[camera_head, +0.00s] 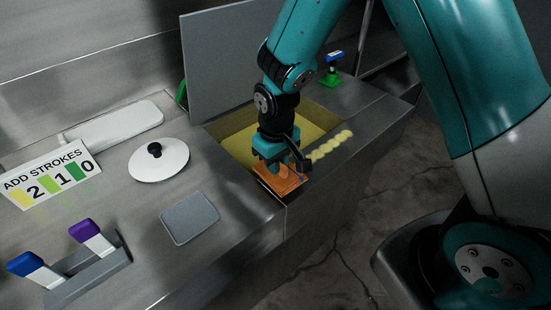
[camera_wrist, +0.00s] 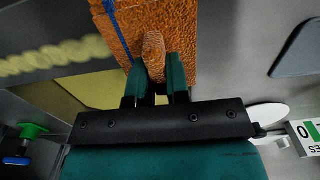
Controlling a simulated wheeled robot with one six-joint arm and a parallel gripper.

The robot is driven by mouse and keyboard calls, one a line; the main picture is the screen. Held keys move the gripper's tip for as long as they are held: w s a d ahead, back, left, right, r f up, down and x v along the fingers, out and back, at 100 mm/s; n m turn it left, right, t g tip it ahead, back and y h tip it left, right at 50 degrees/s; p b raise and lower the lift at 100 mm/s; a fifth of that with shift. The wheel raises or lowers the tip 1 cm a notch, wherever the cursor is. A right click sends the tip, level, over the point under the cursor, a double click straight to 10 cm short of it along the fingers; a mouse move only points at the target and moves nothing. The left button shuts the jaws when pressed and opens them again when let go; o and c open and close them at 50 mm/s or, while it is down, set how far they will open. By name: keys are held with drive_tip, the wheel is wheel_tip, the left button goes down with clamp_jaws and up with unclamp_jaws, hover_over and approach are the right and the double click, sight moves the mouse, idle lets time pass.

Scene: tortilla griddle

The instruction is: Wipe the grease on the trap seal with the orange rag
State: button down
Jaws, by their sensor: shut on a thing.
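The orange rag (camera_head: 280,184) is pinched in my gripper (camera_head: 285,168) at the near end of the open trap. In the wrist view the rag (camera_wrist: 190,35) bunches up between the two fingers (camera_wrist: 154,82), and a blue cord lies across it. The trap seal (camera_head: 322,165) is the metal rim along the trap's right side. A lumpy pale yellow grease streak (camera_head: 331,145) runs along it, just right of and beyond the rag. The wrist view shows the grease (camera_wrist: 60,55) left of the rag. Whether the rag touches the rim is unclear.
A grey lid panel (camera_head: 225,60) stands raised behind the trap. A sign (camera_head: 45,177) reads "ADD STROKES 2 1 0". A round white lid (camera_head: 158,162), a grey pad (camera_head: 190,218) and blue and purple handled tools stand left. A green-based blue-topped item (camera_head: 331,70) stands beyond.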

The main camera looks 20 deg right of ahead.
drive_tip(key=shift+f, duration=0.5)
drive_tip(key=shift+f+b, duration=0.5)
drive_tip(key=shift+f, duration=0.15)
drive_tip(key=shift+w+d, duration=0.25)
drive_tip(key=shift+d, duration=0.5)
drive_tip(key=shift+w+d, duration=0.2)
drive_tip(key=shift+d, duration=0.55)
drive_tip(key=shift+w+d, duration=0.25)
drive_tip(key=shift+d, duration=0.5)
drive_tip(key=shift+a, duration=0.15)
drive_tip(key=c, duration=1.4)
unclamp_jaws()
drive_tip(key=shift+s+f, duration=0.1)
drive_tip(key=shift+r+p, duration=0.45)
drive_tip(key=shift+p, duration=0.1)
